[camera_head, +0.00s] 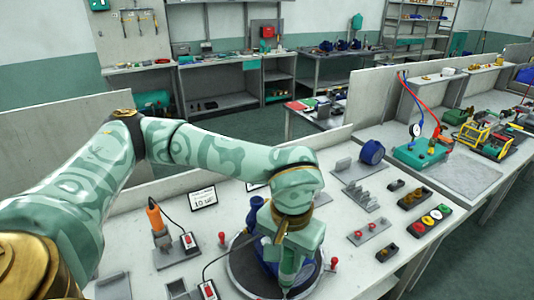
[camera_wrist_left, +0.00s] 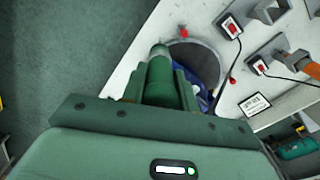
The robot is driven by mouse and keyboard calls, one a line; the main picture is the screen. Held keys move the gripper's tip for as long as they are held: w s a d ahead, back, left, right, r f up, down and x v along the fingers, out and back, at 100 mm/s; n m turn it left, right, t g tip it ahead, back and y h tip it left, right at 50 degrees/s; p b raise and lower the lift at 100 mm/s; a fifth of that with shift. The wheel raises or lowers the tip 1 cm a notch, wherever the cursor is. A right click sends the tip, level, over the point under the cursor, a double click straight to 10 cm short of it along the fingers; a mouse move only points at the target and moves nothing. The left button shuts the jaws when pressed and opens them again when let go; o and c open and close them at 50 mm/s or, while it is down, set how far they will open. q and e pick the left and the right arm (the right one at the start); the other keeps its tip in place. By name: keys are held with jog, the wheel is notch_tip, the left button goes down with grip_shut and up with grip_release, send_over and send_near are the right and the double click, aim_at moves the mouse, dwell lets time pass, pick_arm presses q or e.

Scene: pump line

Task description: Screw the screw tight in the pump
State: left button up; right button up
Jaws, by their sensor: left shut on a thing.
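My left gripper (camera_head: 287,262) points down over the blue pump (camera_head: 254,213), which sits on a dark round plate (camera_head: 242,280). It is shut on a green cylindrical tool with a grey tip, seen in the left wrist view (camera_wrist_left: 159,78), which looks like a power screwdriver. The tool's tip is near the pump's front side; I cannot tell whether it touches. My gripper and hand hide much of the pump. Part of the pump also shows in the left wrist view (camera_wrist_left: 205,98). The screw cannot be made out. My right gripper is not in view.
An orange screwdriver (camera_head: 154,216) stands in a holder at left, beside a red switch box (camera_head: 189,241). A cable runs from another switch box (camera_head: 208,290) towards the plate. Red pegs (camera_head: 333,263) stand around it. Trays with coloured buttons (camera_head: 428,219) lie at right.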

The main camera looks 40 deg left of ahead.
pick_arm(q)
jog(key=w+a+r+n+p, duration=0.45)
jog(key=r+n+p, duration=0.4)
jog(key=n, duration=0.65)
jog(key=w+a+r+n+p, duration=0.4)
jog(key=w+r+n+p, duration=0.15)
jog(key=n+p, duration=0.85)
notch_tip(320, 180, down, 6)
jog(key=n+b, duration=0.1)
jog(key=b, duration=0.6)
jog(key=shift+w+n, duration=0.3)
jog(key=shift+n, duration=0.1)
jog(key=shift+d+p, duration=0.1)
jog(key=shift+p, duration=0.2)
jog(key=shift+f+b, duration=0.35)
jog(key=shift+f, duration=0.55)
jog(key=shift+f+p, duration=0.2)
jog(key=shift+p, duration=0.55)
dwell(1.5)
